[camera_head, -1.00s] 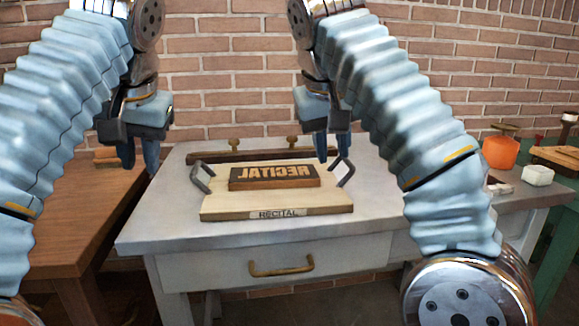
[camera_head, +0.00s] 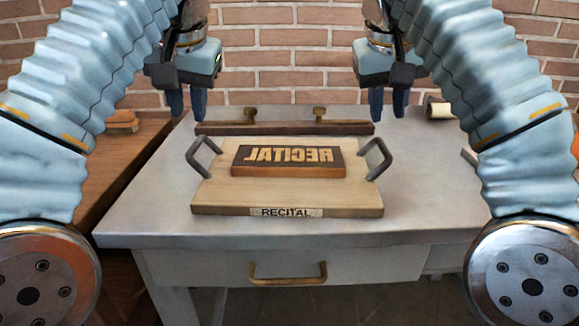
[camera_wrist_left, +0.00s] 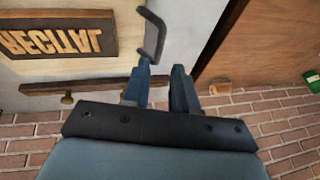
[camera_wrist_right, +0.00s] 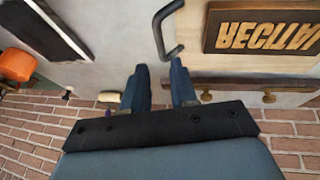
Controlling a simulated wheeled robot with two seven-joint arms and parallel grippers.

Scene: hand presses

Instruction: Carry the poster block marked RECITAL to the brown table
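The RECITAL poster block (camera_head: 287,210) lies flat on the grey table (camera_head: 440,200), a pale board with a dark raised-letter plate and a label on its front edge. It has a left handle (camera_head: 203,157) and a right handle (camera_head: 377,158). My left gripper (camera_head: 187,105) is open and empty, above and behind the left handle; that handle also shows beyond its fingers in the left wrist view (camera_wrist_left: 155,35). My right gripper (camera_head: 388,104) is open and empty, above and behind the right handle, which shows in the right wrist view (camera_wrist_right: 163,32). The brown table (camera_head: 125,155) stands at the left, partly hidden by my left arm.
A dark rail with brass knobs (camera_head: 285,128) runs along the grey table's back, behind the block. A small brown object (camera_head: 122,120) lies on the brown table. An orange pot (camera_wrist_right: 17,64) and a dark slab (camera_wrist_right: 45,25) show in the right wrist view. A brick wall closes the back.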

